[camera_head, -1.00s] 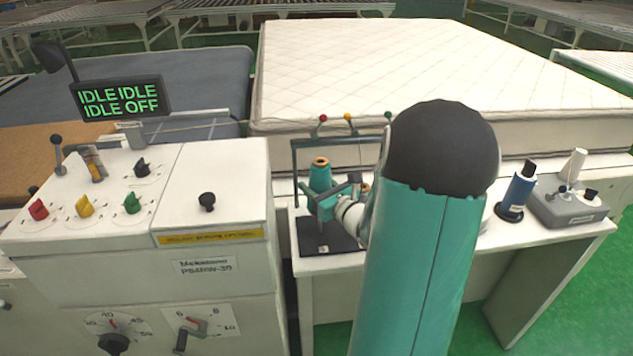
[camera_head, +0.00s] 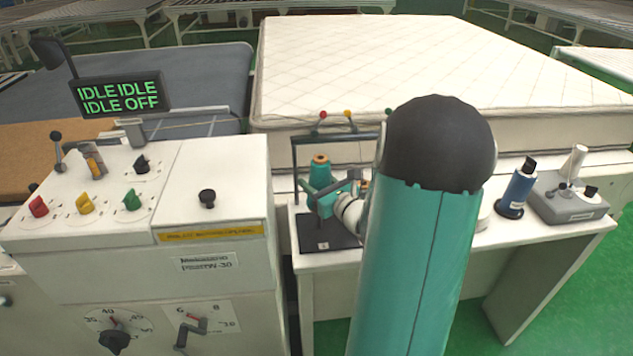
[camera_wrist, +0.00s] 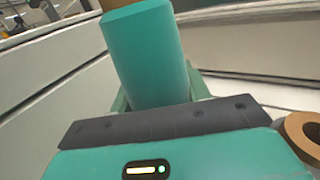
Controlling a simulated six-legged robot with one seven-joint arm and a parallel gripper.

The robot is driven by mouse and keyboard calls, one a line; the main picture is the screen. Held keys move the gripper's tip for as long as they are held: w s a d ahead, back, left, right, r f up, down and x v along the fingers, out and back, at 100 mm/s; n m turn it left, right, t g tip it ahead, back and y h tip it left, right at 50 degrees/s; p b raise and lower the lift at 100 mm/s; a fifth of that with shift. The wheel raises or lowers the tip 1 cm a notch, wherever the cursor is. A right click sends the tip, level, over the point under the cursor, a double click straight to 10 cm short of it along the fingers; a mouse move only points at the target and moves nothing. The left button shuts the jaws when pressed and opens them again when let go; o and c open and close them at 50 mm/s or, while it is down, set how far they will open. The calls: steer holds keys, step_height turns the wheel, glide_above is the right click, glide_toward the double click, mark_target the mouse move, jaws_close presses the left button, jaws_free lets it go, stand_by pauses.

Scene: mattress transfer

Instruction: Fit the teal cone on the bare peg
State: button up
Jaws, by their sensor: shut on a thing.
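The teal cone (camera_head: 320,174) with a tan top stands about upright over the dark stand base (camera_head: 322,245) on the white table. It also fills the upper middle of the wrist view (camera_wrist: 146,55). My gripper (camera_head: 322,198) is shut on its lower part, also seen in the wrist view (camera_wrist: 165,100). I cannot tell whether the cone's bottom is clear of the base or around a peg. The bare peg cannot be made out; my arm hides the stand's right part.
A tan ring (camera_wrist: 303,132) lies close to my gripper's right in the wrist view. A dark frame with coloured balls rises behind the cone. A blue cone (camera_head: 517,190) and a grey control box (camera_head: 568,203) stand to the right. The white control cabinet (camera_head: 215,285) is left.

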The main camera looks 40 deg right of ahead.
steer(key=shift+f, duration=4.25)
steer(key=o, duration=1.2)
steer(key=shift+s, duration=0.15)
steer(key=s, duration=0.9)
steer(key=s+a, duration=0.1)
steer(key=s, duration=0.3)
steer(key=shift+s, duration=0.3)
steer(key=shift+s, duration=0.1)
